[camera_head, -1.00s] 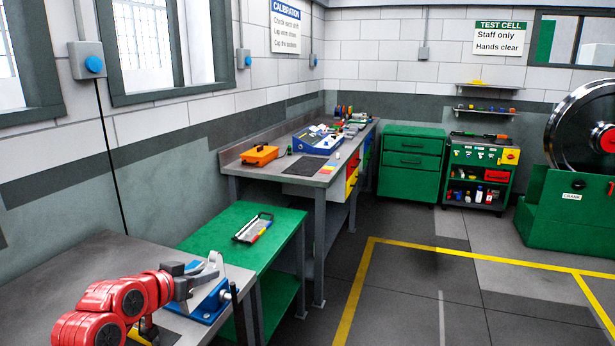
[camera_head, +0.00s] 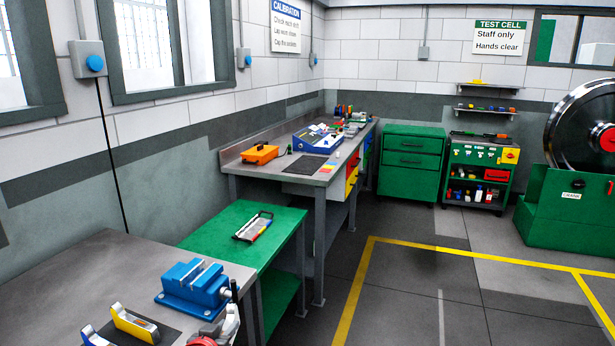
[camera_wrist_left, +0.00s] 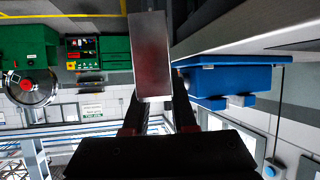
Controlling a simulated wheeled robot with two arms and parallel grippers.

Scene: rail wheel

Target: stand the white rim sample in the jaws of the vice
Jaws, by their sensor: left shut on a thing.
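The blue vice (camera_head: 195,287) stands near the right end of the grey bench, and its jaw slot looks empty. My left gripper (camera_head: 214,331) is low at the bottom edge of the head view, in front of the vice and apart from it. It is shut on a pale grey-white piece, the white rim sample (camera_head: 231,322). In the left wrist view the sample (camera_wrist_left: 151,55) stands out from between the fingers (camera_wrist_left: 157,108), with a reddish sheen on its face. The vice (camera_wrist_left: 235,80) is to the right there. My right gripper is not in view.
A green table (camera_head: 226,222) carrying a tool adjoins behind.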

